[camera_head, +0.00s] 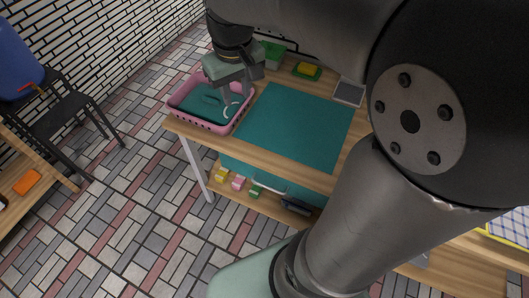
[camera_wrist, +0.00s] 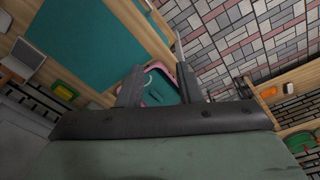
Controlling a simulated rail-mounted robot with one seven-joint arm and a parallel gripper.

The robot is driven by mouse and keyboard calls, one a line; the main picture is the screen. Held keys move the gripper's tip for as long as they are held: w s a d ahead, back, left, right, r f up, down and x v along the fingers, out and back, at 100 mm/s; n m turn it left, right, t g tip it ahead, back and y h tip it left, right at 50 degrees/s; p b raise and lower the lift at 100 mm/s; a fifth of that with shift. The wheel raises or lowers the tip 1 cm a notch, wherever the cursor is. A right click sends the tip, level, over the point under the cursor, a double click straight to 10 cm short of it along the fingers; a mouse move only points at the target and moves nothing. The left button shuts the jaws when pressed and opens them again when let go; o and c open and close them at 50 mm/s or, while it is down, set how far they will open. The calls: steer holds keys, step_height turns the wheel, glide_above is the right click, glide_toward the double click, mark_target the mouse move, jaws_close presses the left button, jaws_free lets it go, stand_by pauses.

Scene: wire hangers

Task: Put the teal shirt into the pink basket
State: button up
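The pink basket (camera_head: 203,123) stands on the left end of the wooden table. The teal shirt (camera_head: 198,103) lies inside it, folded low between the walls. A pale hanger hook (camera_head: 228,110) shows at the shirt's right side. My gripper (camera_head: 236,98) points down over the right part of the basket. In the wrist view my gripper (camera_wrist: 160,78) has its two fingers wide apart, with nothing clamped between them. The teal shirt (camera_wrist: 163,89) and the curved hook (camera_wrist: 149,76) show beyond the gap. The exact height of the fingertips above the shirt is unclear.
A teal mat (camera_head: 295,125) covers the table middle and is clear. A green box (camera_head: 272,54), a green-yellow sponge (camera_head: 307,70) and a grey tray (camera_head: 349,92) stand at the back. Small blocks (camera_head: 238,183) sit on the lower shelf. A black chair (camera_head: 68,112) stands left.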

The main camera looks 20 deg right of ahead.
steer(key=s+f+m, duration=0.1)
steer(key=s+f, duration=0.2)
steer(key=s, duration=0.4)
steer(key=s+f, duration=0.3)
steer(key=s, duration=0.4)
steer(key=shift+m, duration=0.4)
step_height(320, 180, down, 6)
steer(key=b, duration=0.4)
steer(key=shift+r, duration=0.1)
